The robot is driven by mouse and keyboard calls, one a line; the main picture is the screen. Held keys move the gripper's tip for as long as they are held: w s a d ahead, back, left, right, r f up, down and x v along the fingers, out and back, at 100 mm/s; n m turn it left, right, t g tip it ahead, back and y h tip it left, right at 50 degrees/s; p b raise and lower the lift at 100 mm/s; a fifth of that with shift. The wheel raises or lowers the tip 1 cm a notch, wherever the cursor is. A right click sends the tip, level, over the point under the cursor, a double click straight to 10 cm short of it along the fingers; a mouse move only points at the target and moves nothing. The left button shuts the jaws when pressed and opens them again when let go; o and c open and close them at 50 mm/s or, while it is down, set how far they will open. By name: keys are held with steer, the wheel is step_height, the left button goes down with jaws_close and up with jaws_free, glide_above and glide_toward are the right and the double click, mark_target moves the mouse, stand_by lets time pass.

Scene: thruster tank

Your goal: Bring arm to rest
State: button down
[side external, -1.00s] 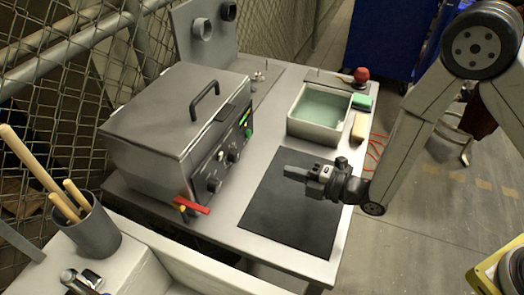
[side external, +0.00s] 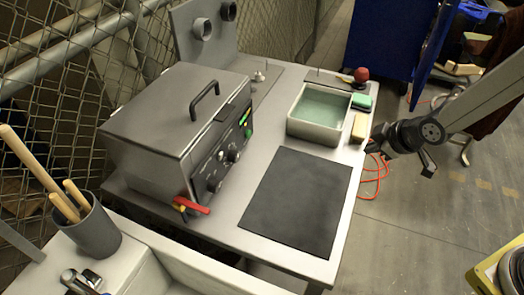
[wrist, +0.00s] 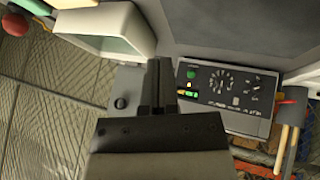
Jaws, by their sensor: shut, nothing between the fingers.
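My gripper (side external: 374,143) is off the right edge of the white table, close to the edge near the yellow block, and holds nothing. In the wrist view its two dark fingers (wrist: 162,72) are together. My arm reaches in from the right of the side view. The grey thruster tank (side external: 165,125) stands at the left of the table with its lid closed. Its control panel (wrist: 228,92) shows in the wrist view beyond the fingers, with a green button and a small green display.
A black mat (side external: 295,200) lies bare on the table. A basin of greenish liquid (side external: 293,125), a green sponge (side external: 362,101), a yellow block (side external: 359,128) and a red knob (side external: 361,75) line the back right. A red-handled valve (side external: 192,206) juts from the tank.

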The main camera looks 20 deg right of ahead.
steer(key=s+d+r+m+g+h, duration=0.1)
steer(key=s+d+m+g, duration=0.3)
steer(key=s+m, duration=0.4)
steer(key=shift+s+d+r, duration=0.8)
steer(key=shift+s+r, duration=0.05)
